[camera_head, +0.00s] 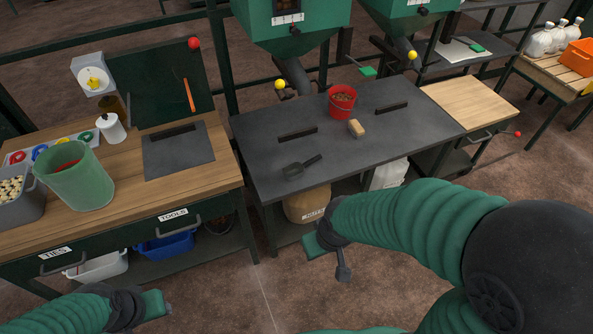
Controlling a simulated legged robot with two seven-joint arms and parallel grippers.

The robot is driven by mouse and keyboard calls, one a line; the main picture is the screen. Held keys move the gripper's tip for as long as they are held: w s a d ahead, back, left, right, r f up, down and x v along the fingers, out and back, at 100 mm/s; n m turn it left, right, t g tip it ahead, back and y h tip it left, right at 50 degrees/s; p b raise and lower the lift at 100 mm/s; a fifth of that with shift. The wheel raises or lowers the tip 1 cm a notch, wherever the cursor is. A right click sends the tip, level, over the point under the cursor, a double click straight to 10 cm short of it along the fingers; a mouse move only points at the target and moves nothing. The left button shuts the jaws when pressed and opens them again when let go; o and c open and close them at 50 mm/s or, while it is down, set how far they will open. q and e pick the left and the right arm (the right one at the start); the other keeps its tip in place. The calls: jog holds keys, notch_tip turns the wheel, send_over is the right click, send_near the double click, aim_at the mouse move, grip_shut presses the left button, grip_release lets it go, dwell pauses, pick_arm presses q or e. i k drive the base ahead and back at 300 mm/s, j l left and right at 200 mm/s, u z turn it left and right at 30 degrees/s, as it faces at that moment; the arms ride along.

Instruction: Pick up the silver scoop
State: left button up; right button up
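A dark grey metal scoop (301,168) lies on the dark tabletop (350,180) of the middle bench, near its front left part. Its handle points to the upper right. It is the only scoop I make out, and it looks dark rather than bright silver. My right gripper (327,258) is in front of the bench's front edge, below and slightly right of the scoop, and apart from it. My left gripper (160,304) is at the lower left, in front of the wooden bench, far from the scoop. I see nothing held in either; their finger gaps are unclear.
A red bucket (342,101) and a tan block (356,128) stand farther back on the middle bench. Green hoppers (285,35) hang above its back. A wooden bench (120,190) with a green bucket (80,178) is at left. The tabletop around the scoop is clear.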

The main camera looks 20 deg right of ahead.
aim_at(294, 170)
jog(key=u, duration=1.25)
jog(key=z, duration=2)
jog(key=i+l+u, duration=0.1)
jog(key=i+l, duration=0.2)
jog(key=i+l+u, duration=0.25)
jog(key=i+l, duration=0.25)
jog(key=l, duration=0.15)
jog(key=i+l+u, duration=0.1)
jog(key=l, duration=0.25)
jog(key=i+l+u, duration=0.15)
jog(key=i+l, duration=0.2)
jog(key=i+l+u, duration=0.1)
jog(key=l, duration=0.35)
jog(key=i+l+u, duration=0.1)
jog(key=i+l, duration=0.2)
jog(key=l, duration=0.1)
